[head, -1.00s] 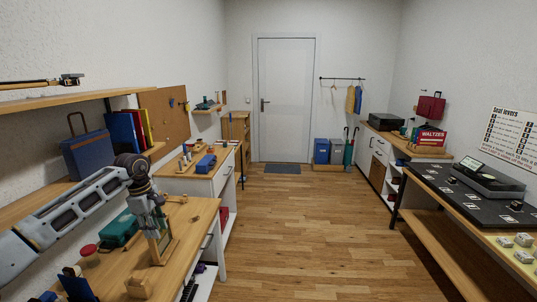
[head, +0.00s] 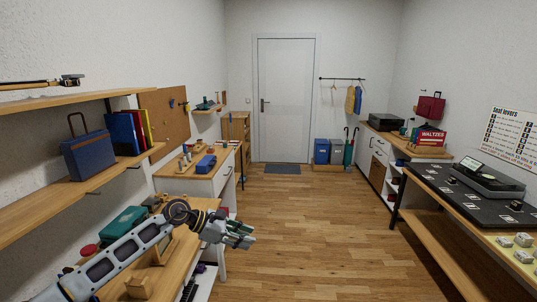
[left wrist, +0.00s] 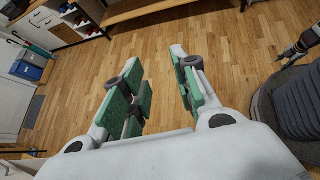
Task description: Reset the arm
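My left gripper (head: 240,232) reaches in from the left, past the front edge of the left workbench (head: 205,205), and points right over the wood floor. In the left wrist view its two green-padded fingers (left wrist: 157,68) stand apart with bare floor between them. It is open and empty. My left forearm passes over the bench and partly hides a wooden stand (head: 166,249).
On the left bench are a teal case (head: 124,222) and a wooden block (head: 139,288). A shelf with a blue suitcase (head: 88,155) hangs above. At the right stands a table with a black top (head: 470,203). The floor (head: 300,225) between is clear.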

